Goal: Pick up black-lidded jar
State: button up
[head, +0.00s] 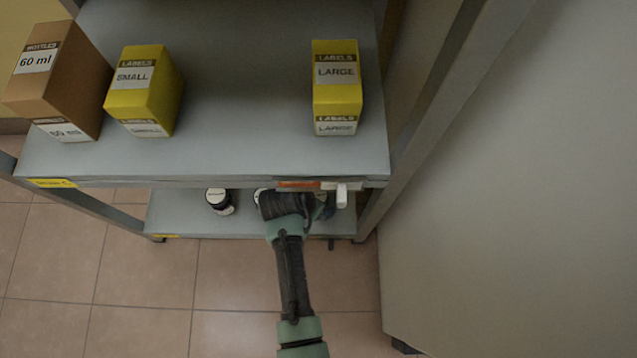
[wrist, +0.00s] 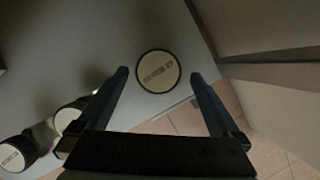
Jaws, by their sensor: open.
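A round jar top with a black rim and a pale printed label (wrist: 158,71) faces the camera in the wrist view, just ahead of and between my fingertips. My gripper (wrist: 159,76) is open, with one finger on each side of this lid and nothing held. Whether the fingers touch the jar cannot be told. In the head view my arm reaches onto the lower shelf (head: 180,222), and the upper shelf and my own wrist hide most of the gripper and the jar there.
Two more dark-rimmed jars (wrist: 68,116) (wrist: 17,154) stand left in the wrist view; one jar (head: 219,201) shows in the head view. The upper shelf (head: 245,110) overhangs, carrying a brown box (head: 60,80) and yellow boxes (head: 145,88) (head: 337,88). A shelf post (head: 440,95) stands right.

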jog(key=shift+b+x, duration=2.7)
jog(key=shift+b, duration=0.05)
jog(key=shift+w+r, duration=0.15)
jog(key=c, duration=1.5)
jog(key=shift+r, duration=0.1)
jog(key=shift+c, duration=0.2)
